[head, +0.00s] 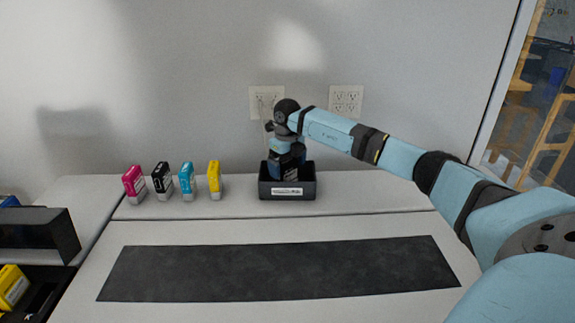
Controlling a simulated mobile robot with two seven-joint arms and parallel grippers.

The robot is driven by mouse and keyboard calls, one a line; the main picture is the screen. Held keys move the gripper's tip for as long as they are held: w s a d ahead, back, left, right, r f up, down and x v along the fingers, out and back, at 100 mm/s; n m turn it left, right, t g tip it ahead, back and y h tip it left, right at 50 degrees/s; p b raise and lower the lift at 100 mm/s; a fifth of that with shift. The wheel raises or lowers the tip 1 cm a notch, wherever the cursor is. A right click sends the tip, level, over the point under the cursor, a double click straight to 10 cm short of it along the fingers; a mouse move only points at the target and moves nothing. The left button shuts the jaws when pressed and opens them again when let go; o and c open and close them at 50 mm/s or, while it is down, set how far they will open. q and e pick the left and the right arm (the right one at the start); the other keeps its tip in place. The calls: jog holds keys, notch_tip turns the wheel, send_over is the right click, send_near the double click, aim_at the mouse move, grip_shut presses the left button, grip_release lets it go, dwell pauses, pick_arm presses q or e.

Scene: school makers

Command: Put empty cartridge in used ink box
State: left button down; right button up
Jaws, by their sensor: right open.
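A small black open box (288,193) with a white label on its front stands on the raised back ledge, right of centre. My right gripper (284,174) points down into this box, its jaws open. The fingertips and the inside of the box are mostly hidden, so I cannot tell whether a cartridge lies in it. Four-coloured cartridges stand in a row to the left: magenta (134,184), black (162,180), cyan (187,180) and yellow (214,179). My left gripper is out of view.
A dark machine part (38,233) stands at the left edge, with a yellow item (12,287) below it. A dark mat (280,270) lies bare on the front table. The wall with outlets (346,100) is close behind the box.

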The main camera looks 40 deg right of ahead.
notch_tip(320, 180, up, 12)
jog(key=b, duration=0.2)
jog(key=shift+r, duration=0.15)
dwell(0.5)
